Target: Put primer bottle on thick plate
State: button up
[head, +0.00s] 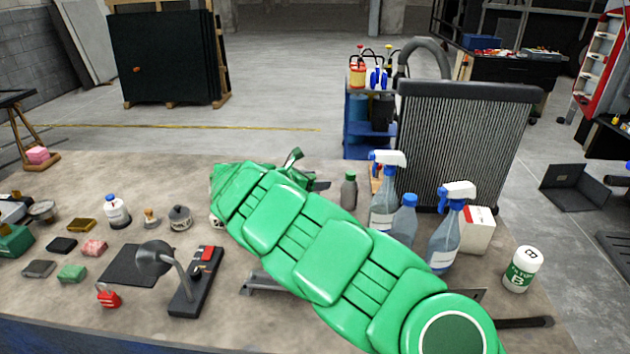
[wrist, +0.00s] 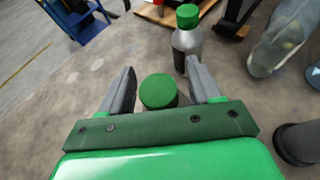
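My gripper (head: 305,171) is at the far side of the bench, its fingers partly hidden by my green arm. In the wrist view my gripper (wrist: 162,88) is open, with a round green cap (wrist: 158,92) between its fingers and a gap on either side. The body under this cap is hidden. A grey bottle with a green cap (wrist: 187,45) stands just beyond the fingers; a similar bottle (head: 349,190) stands right of my gripper in the head view. I cannot tell which is the primer bottle. A flat dark plate (head: 122,264) lies at left; I cannot tell if it is the thick plate.
A lamp (head: 180,285), a red padlock (head: 108,296) and several small blocks lie at left. My arm hides the bench middle.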

jog(key=shift+r, duration=0.1)
jog(key=shift+s+a+r, duration=0.15)
jog(key=shift+a, duration=0.05)
jog(key=v, duration=1.1)
jog(key=shift+s, duration=0.2)
jog(key=shift+a, duration=0.15)
